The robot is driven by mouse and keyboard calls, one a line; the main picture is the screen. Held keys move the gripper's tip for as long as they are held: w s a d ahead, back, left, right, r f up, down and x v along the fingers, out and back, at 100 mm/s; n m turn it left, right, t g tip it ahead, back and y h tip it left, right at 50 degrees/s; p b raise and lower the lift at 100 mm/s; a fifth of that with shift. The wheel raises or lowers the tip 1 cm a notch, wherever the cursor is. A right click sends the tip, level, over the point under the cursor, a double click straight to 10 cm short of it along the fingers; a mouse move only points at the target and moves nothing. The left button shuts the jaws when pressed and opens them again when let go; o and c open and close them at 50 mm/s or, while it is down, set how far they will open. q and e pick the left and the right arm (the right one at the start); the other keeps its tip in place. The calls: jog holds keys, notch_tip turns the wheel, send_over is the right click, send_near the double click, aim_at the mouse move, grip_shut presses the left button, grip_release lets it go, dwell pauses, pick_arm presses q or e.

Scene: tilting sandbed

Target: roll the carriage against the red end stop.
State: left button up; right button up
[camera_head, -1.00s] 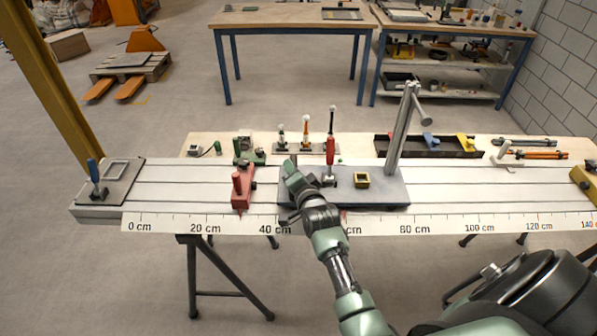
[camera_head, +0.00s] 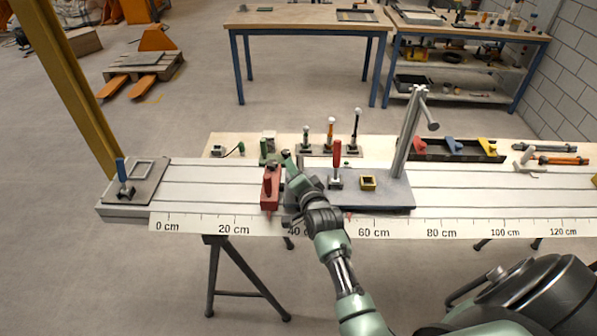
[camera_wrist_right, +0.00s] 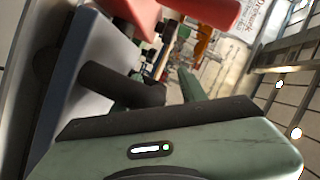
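The carriage (camera_head: 392,197) is a blue-grey plate on the pale grooved bed, with a tall metal post, a red-handled clamp and a small yellow box on it. The red end stop (camera_head: 270,188) stands just left of it on the bed. My right gripper (camera_head: 288,163) is at the carriage's left end and covers part of the space between them, so I cannot tell whether they touch. In the right wrist view a blue plate edge (camera_wrist_right: 85,75), a dark cylinder (camera_wrist_right: 120,84) and a red part (camera_wrist_right: 133,14) show close by. Its finger opening is unclear. My left gripper is out of view.
A scale strip (camera_head: 400,232) runs along the bed's front. A blue-handled clamp (camera_head: 122,178) on a grey plate sits at the left end. Behind the bed are small knobbed fixtures and a dark tray (camera_head: 470,157).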

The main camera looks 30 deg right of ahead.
jog(key=shift+s, duration=0.3)
jog(key=b+v, duration=0.1)
jog(key=v, duration=0.6)
jog(key=shift+a+r, duration=0.1)
jog(key=shift+a, duration=0.05)
